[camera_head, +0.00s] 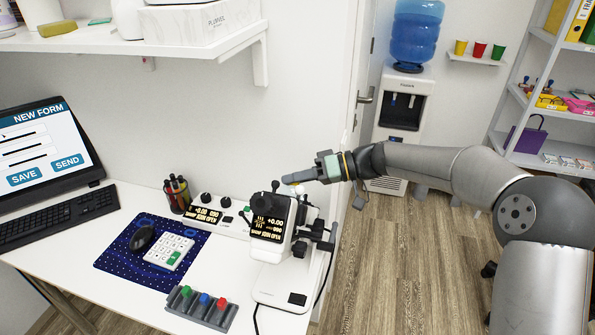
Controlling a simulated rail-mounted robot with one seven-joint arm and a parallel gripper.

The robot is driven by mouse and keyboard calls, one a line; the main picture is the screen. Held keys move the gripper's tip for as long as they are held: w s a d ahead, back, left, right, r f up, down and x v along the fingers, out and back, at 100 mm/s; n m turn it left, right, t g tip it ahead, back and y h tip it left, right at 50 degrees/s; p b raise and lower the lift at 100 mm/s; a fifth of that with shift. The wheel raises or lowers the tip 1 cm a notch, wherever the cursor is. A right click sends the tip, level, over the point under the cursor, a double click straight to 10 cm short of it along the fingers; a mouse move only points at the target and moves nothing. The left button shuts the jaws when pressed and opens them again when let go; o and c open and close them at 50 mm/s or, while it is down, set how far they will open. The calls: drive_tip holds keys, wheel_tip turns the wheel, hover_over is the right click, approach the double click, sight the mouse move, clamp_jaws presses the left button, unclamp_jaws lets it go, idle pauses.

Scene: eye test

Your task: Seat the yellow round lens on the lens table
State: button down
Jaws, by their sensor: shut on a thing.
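The lens meter (281,252) is a white device with a black lit screen, standing at the desk's right end. My gripper (290,179) reaches in from the right, just above the device's top, with its fingers pointing left. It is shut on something. A small pale yellowish spot (297,189) shows just under the fingers and looks like the yellow round lens, but it is too small to be sure. The lens table is on the device; I cannot make it out clearly, nor tell whether the lens touches it.
A grey rack (200,313) with green, blue and red pieces stands left of the device. A pen cup (177,196), a control box with knobs (222,221), a calculator (169,252) and a mouse (142,239) are further left. A shelf (130,40) overhangs the desk.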

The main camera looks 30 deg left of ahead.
sight(293, 195)
drive_tip(key=shift+s+d+f+b, duration=0.2)
drive_tip(key=shift+s+f+b, duration=0.4)
drive_tip(key=shift+f+b, duration=0.4)
drive_tip(key=shift+s+d+f+b, duration=0.2)
drive_tip(key=shift+s+f+b, duration=0.45)
drive_tip(key=shift+b, duration=0.55)
drive_tip(key=shift+s+f+b, duration=0.15)
drive_tip(key=shift+f+b, duration=0.15)
drive_tip(key=shift+b, duration=0.1)
drive_tip(key=shift+d+b, duration=0.15)
drive_tip(key=shift+b, duration=0.25)
drive_tip(key=shift+s+f+b, duration=0.15)
drive_tip(key=shift+f+b, duration=0.1)
drive_tip(key=shift+b, duration=0.25)
drive_tip(key=c, duration=1.4)
unclamp_jaws()
drive_tip(key=shift+o, duration=0.3)
drive_tip(key=shift+s+d+r, duration=0.1)
